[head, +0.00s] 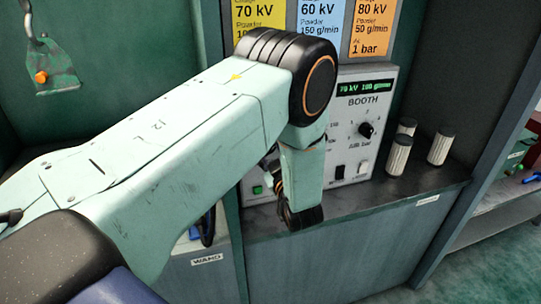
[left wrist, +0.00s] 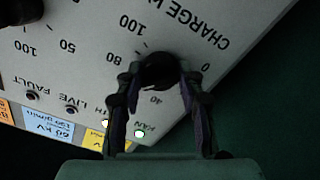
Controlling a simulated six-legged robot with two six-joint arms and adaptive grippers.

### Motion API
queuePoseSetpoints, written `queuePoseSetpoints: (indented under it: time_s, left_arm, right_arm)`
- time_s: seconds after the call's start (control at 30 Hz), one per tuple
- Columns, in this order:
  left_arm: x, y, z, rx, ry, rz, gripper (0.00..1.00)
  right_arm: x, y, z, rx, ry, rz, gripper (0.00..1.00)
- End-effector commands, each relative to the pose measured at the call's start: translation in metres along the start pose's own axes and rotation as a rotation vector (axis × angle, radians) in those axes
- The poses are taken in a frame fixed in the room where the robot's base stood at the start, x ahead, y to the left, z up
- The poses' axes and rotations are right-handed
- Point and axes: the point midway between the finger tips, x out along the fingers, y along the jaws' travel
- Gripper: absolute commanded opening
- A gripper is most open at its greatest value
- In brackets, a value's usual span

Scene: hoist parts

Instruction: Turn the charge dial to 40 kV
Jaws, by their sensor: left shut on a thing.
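The white booth control panel (head: 352,107) stands on a dark counter in the head view; its green display (head: 364,88) reads 70 kV. My left arm hides the panel's left side, including the charge dial there. In the left wrist view the panel is upside down, and the black charge dial (left wrist: 160,72) sits between the fingers of my left gripper (left wrist: 160,80), which is shut on it. Scale marks 0, 40, 80 and 100 show around the dial. Its pointer is too dark to read. My right gripper is not in view.
An air knob (head: 367,130) is on the panel's right side. White cylinders with dark tops (head: 399,154) stand on the counter (head: 428,183) right of it. Yellow (head: 258,14), blue (head: 320,22) and orange (head: 371,28) setting cards hang above.

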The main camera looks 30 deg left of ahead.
Motion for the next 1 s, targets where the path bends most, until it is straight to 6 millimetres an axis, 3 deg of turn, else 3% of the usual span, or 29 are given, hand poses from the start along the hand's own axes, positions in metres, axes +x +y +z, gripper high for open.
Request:
queuePoseSetpoints:
  time_s: [1.0]
  left_arm:
    - [0.0, 0.002, 0.0, -0.927, 0.001, 0.002, 0.06]
  right_arm:
    - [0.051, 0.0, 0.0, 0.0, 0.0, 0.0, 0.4]
